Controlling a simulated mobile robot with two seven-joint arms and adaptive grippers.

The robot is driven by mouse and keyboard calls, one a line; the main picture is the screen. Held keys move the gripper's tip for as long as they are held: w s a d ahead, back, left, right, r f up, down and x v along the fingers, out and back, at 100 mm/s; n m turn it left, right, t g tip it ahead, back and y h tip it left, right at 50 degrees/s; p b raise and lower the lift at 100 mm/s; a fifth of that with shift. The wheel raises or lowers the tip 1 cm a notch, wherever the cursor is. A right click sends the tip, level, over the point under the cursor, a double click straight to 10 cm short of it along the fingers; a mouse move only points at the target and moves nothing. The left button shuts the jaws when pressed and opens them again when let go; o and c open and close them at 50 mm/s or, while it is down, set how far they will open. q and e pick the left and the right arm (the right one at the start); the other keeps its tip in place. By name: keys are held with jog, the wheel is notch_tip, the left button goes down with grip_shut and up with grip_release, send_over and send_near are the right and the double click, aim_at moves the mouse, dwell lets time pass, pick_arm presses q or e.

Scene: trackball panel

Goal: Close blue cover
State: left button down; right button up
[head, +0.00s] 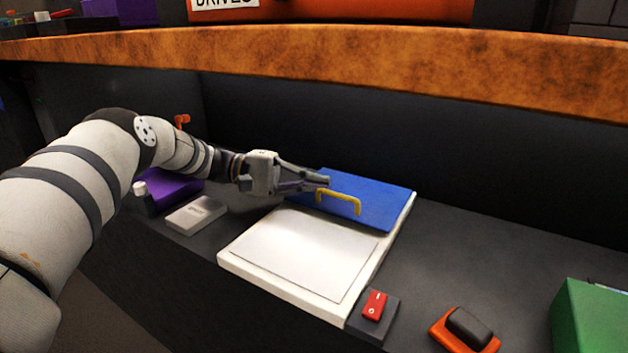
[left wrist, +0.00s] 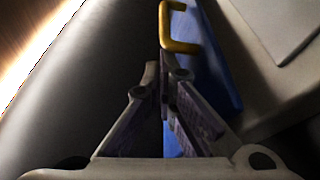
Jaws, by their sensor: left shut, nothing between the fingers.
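The blue cover (head: 378,197) lies over the far part of a white panel (head: 296,250) in the head view. A yellow handle (head: 345,201) stands up from the cover. My left gripper (head: 327,184) is shut and empty, with its fingertips at the left side of the cover, just behind and left of the handle. In the left wrist view the fingertips (left wrist: 165,72) are together, and the handle (left wrist: 180,45) shows just beyond them with the blue cover (left wrist: 215,75) beside it. I cannot tell whether the fingers touch the cover or handle. My right gripper is not in view.
A red switch (head: 375,304) on a dark base and an orange-and-black device (head: 467,329) stand to the right of the panel. A green box (head: 592,318) is at the right edge. A grey box (head: 196,214) and a purple object (head: 170,188) lie left. An orange-brown ledge (head: 330,67) runs overhead.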

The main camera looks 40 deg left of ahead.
aim_at(259, 248)
pick_arm(q)
jog(key=shift+s+r+p, duration=0.25)
jog(key=shift+s+p, duration=0.1)
jog(key=s+p, duration=0.1)
jog(key=s+d+p, duration=0.1)
jog(key=s+p, duration=0.1)
jog(key=s+r+p, duration=0.1)
jog(key=s+p, duration=0.1)
jog(key=shift+d, duration=0.15)
jog(key=s+p, duration=0.2)
jog(key=s, duration=0.1)
jog(key=s+d+p, duration=0.1)
jog(key=s+p, duration=0.1)
jog(key=s, duration=0.1)
jog(key=s+d+f+p, duration=0.1)
jog(key=s, duration=0.2)
jog(key=shift+s+d+p, duration=0.2)
jog(key=shift+s+p, duration=0.2)
jog(key=shift+s+d+f, duration=0.2)
jog(key=shift+s+f, duration=0.15)
jog(key=shift+s, duration=0.2)
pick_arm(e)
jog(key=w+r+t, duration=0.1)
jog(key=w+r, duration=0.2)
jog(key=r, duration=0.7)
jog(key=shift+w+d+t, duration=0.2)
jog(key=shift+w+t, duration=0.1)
pick_arm(q)
jog(key=shift+s, duration=0.1)
